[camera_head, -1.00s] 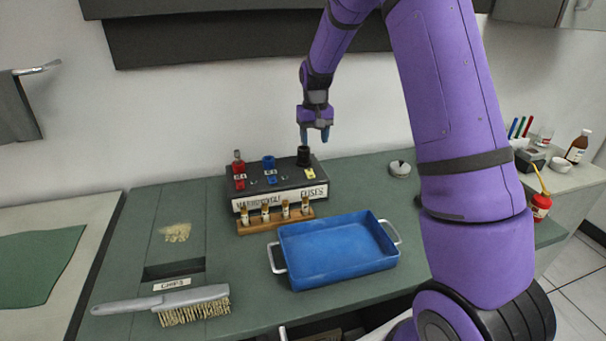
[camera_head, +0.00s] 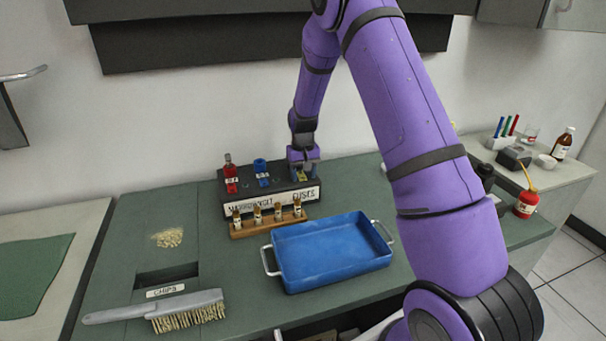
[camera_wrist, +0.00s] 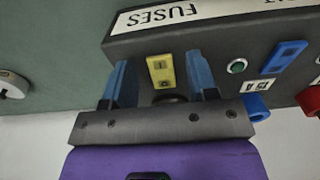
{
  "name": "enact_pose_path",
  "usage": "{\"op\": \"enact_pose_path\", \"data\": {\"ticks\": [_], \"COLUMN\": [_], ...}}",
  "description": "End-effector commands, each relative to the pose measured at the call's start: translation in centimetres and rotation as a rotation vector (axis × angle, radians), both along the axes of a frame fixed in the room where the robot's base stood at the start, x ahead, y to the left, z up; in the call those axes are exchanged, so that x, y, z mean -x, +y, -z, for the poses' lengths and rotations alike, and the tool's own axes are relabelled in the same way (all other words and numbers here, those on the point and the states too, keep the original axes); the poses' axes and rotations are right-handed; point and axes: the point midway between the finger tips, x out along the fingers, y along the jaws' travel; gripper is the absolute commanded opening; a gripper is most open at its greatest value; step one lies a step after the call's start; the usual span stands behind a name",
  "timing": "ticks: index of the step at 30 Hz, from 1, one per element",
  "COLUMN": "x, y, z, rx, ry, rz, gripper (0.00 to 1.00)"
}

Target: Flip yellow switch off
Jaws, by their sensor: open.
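The yellow switch (camera_wrist: 160,70) sits on top of the black fuse box (camera_head: 236,206), at its right end. In the wrist view it is a small rocker with a mark at each end; I cannot tell which end is pressed. My gripper (camera_head: 303,172) points down over the switch. Its two blue fingers are open, one on each side of the switch with gaps between. I cannot tell their exact height above the box. In the head view, the gripper hides most of the switch and the black fuse behind it.
A blue fuse (camera_head: 261,166) and a red fuse (camera_head: 229,172) stand on the box, left of my gripper. A wooden rack (camera_head: 240,230) of several small fuses lies in front. A blue tray (camera_head: 335,265) stands nearer, and a brush (camera_head: 190,309) lies front left.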

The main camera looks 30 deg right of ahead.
Motion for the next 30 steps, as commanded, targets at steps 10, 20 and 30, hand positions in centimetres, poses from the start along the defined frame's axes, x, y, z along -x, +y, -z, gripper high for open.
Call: {"op": "enact_pose_path", "data": {"ticks": [10, 20, 30], "x": [0.01, -0.01, -0.5], "y": [-0.01, -0.02, -0.11], "z": [0.32, 0.3, 0.13], "rx": [0.0, -0.001, -0.034], "ry": [0.0, 0.003, 0.161], "rz": [0.0, 0.0, 0.0], "gripper": [0.51, 0.04, 0.04]}}
